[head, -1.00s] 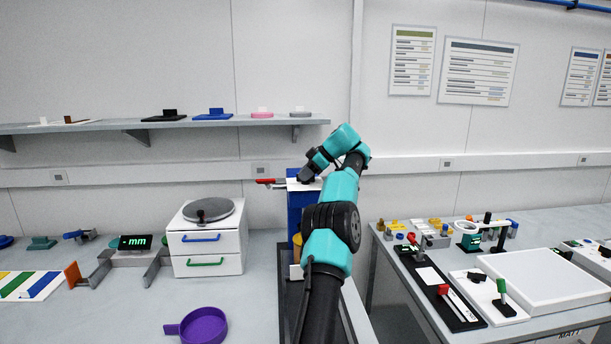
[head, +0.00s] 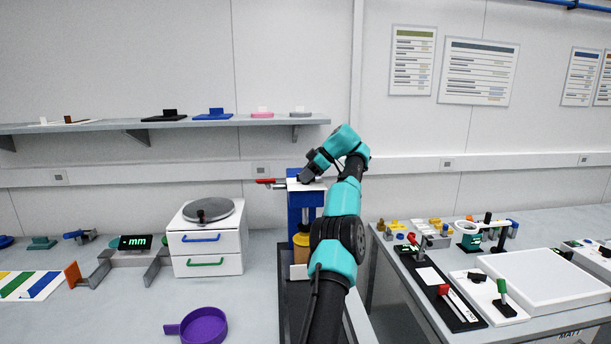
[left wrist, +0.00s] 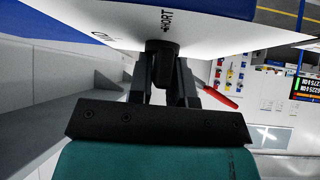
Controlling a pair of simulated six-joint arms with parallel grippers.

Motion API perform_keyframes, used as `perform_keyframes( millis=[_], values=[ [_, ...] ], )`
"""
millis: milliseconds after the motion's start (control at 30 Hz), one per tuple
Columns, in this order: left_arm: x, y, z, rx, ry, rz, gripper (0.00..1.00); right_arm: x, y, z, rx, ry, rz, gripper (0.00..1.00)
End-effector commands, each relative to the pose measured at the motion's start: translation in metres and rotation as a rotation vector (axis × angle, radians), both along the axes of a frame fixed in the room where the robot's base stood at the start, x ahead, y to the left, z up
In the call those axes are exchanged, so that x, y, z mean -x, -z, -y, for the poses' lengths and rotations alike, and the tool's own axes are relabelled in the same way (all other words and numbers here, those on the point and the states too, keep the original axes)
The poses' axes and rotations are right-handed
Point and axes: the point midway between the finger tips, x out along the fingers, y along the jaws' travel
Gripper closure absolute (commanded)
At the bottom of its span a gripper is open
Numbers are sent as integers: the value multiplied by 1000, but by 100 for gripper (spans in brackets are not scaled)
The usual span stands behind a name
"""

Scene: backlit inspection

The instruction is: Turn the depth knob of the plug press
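The plug press is a blue upright frame (head: 293,212) with a white top plate (head: 292,184) in the head view. The left wrist view shows the plate's white face (left wrist: 215,32) with printed lettering, part of it reading SHORT. The black depth knob (left wrist: 162,60) stands on that face. My left gripper (head: 305,178) is at the top of the press. In the left wrist view its two dark fingers (left wrist: 162,82) stand on either side of the knob and appear closed on it. The right gripper is not in view.
A red lever (head: 266,181) sticks out left of the press top. A yellow cylinder (head: 301,240) sits inside the press. A white drawer unit (head: 206,245) stands to the left, with a purple pan (head: 204,326) in front. Another bench with several fixtures is at right.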

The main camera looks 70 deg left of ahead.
Motion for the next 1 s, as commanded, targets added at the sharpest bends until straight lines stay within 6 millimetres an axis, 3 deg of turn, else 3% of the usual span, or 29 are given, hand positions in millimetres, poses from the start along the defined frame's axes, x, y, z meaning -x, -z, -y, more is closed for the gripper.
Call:
perform_keyframes(
  millis=[200,1000],
  values=[
    [0,-1,0,-4,1,0,63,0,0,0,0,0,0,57],
    [-1,-6,-4,-8,82,-4,63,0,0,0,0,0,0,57]
  ],
)
